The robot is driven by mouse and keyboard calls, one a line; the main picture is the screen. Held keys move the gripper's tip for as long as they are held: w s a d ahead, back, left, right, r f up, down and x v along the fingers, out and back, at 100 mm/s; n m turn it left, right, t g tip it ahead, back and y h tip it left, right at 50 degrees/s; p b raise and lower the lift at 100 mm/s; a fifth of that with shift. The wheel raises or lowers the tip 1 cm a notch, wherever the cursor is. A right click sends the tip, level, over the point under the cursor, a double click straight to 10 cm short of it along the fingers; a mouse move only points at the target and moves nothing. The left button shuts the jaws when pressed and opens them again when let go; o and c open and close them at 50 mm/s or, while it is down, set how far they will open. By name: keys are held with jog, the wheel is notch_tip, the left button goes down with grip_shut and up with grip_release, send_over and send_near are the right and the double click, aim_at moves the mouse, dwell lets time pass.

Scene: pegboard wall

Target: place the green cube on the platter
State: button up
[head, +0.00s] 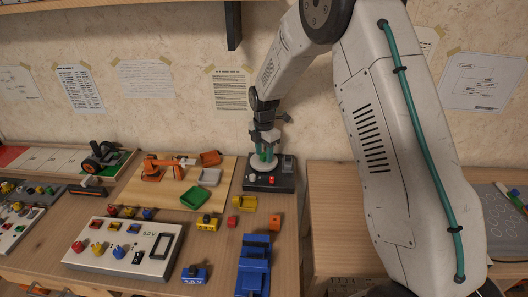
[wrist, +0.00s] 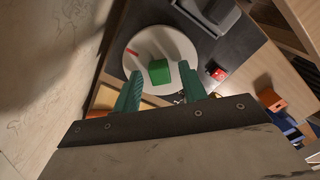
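The green cube (wrist: 159,71) rests on the round white platter (wrist: 138,42) in the wrist view, near its middle. My gripper (wrist: 160,75) points down over the platter. Its two green fingers are spread to either side of the cube, with a gap on both sides, and hold nothing. In the head view my gripper (head: 264,154) is just above the platter (head: 257,167), which stands on a dark box. There the green of the fingers hides the cube or blends with it.
The dark box (head: 284,185) carries red buttons in front of the platter. To the left are a wooden board (head: 143,192) with trays and a white control panel (head: 148,259). The wall is close behind.

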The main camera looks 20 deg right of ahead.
aim_at(264, 154)
notch_tip(264, 154, up, 12)
jog(key=s+d+r+m, duration=0.1)
jog(key=s+r+m, duration=0.4)
jog(key=s+r, duration=0.4)
jog(key=s+d+r+m, duration=0.15)
jog(key=s+m, duration=0.25)
jog(key=s, duration=0.4)
jog(key=s+r+m+t, duration=0.1)
jog(key=s+r+m, duration=0.2)
jog(key=s, duration=0.4)
jog(key=s+r+m, duration=0.2)
jog(key=s+m, duration=0.2)
jog(key=s, duration=0.4)
jog(key=s+f+m, duration=0.2)
jog(key=s+m, duration=0.4)
jog(key=s, duration=0.5)
jog(key=shift+d+f, duration=0.25)
jog(key=shift+d, duration=0.05)
